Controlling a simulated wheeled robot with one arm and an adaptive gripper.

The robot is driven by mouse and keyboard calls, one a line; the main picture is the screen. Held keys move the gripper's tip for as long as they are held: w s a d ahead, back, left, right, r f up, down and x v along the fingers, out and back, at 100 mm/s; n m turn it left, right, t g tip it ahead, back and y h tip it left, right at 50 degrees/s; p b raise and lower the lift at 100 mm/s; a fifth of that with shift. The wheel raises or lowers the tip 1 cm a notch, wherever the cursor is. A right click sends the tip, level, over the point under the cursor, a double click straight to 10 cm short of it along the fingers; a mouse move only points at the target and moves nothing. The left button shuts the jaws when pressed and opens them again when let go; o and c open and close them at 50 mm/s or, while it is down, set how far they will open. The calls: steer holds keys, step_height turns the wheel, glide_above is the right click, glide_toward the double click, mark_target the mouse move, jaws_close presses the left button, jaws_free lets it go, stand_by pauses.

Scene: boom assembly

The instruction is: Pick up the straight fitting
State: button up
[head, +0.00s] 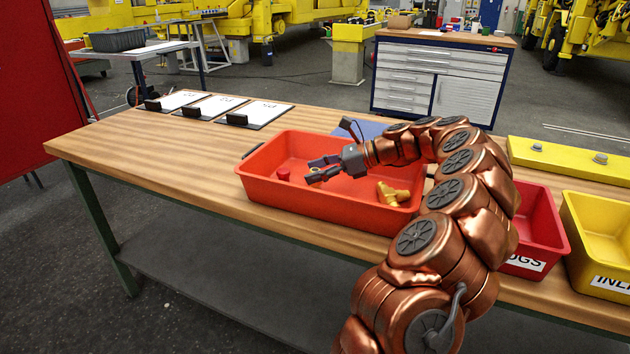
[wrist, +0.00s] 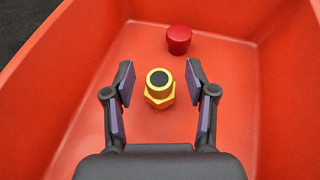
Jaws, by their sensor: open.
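The straight fitting (wrist: 160,98) is a yellow hex-bodied piece with a dark round opening on top. It stands upright on the floor of the orange-red tray (head: 285,200), as the wrist view shows. My gripper (head: 312,172) is inside the tray with its fingers apart. In the wrist view, my gripper (wrist: 160,76) has one finger on each side of the fitting, with gaps on both sides. I cannot make out this fitting in the head view, where my gripper seems to hide it.
A red cap (wrist: 179,40) lies just beyond the fitting; it also shows in the head view (head: 283,174). Other yellow fittings (head: 392,194) lie at the tray's right end. Red (head: 537,228) and yellow (head: 600,235) bins stand to the right. The tray walls surround my gripper.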

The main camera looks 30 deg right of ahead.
steer(key=shift+w+a, duration=0.1)
steer(key=shift+a, duration=0.05)
steer(key=shift+f, duration=0.1)
jaws_close()
stand_by(0.3)
